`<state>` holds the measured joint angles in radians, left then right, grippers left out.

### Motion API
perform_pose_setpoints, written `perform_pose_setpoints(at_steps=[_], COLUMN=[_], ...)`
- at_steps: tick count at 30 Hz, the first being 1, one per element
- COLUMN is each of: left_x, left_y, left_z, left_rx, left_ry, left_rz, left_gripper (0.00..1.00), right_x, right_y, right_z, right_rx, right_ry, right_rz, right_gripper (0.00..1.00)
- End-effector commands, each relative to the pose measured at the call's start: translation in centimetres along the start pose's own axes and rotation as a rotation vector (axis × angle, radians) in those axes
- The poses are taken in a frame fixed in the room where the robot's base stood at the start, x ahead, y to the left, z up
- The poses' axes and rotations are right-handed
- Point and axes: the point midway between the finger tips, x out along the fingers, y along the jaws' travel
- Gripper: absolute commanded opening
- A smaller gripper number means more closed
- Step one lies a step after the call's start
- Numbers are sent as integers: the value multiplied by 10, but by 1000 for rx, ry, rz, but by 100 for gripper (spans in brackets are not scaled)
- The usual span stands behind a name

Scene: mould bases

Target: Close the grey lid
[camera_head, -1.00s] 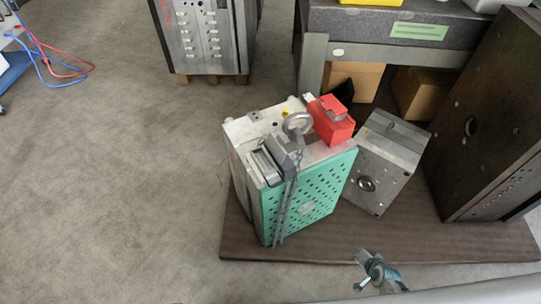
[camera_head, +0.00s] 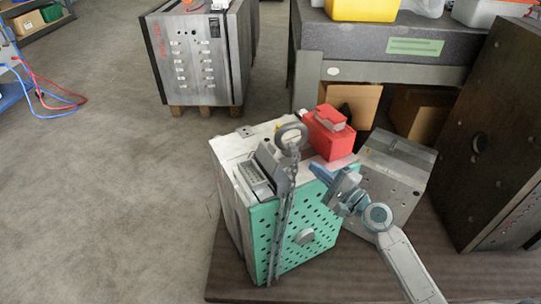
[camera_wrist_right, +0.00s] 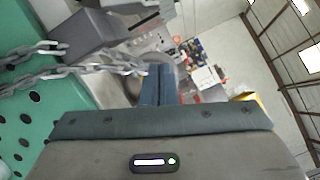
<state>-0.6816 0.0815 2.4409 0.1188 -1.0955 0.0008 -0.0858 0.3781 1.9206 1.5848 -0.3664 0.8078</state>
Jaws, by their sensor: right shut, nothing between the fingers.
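The grey lid (camera_head: 271,166) stands open, raised on the chain side of a small grey connector housing (camera_head: 254,180) on top of the green-fronted mould base (camera_head: 300,240). In the right wrist view, a grey block that looks like the lid (camera_wrist_right: 88,32) is at the upper left, beyond the chain. My right gripper (camera_head: 325,176) is shut and empty. It is over the top right edge of the green face, to the right of the lid and apart from it. Its fingers (camera_wrist_right: 156,84) show in the wrist view near the chain. My left gripper is not in view.
A steel lifting ring (camera_head: 291,138) with a hanging chain (camera_head: 280,235) stands between the lid and my right gripper. A red box (camera_head: 328,132) sits behind on the same mould base. A grey block (camera_head: 400,165) stands to the right. The floor at left is clear.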

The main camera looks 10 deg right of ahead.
Motion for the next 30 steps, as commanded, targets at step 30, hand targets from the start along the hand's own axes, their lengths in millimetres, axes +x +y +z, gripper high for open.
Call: perform_pose_setpoints(at_steps=[30], left_x=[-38], left_y=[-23], left_z=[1], left_rx=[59], left_ry=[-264], left_rz=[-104], left_gripper=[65], right_x=[100], right_y=[1], right_z=[39], right_rx=[-3], right_ry=[2], right_rz=[3], right_gripper=[0])
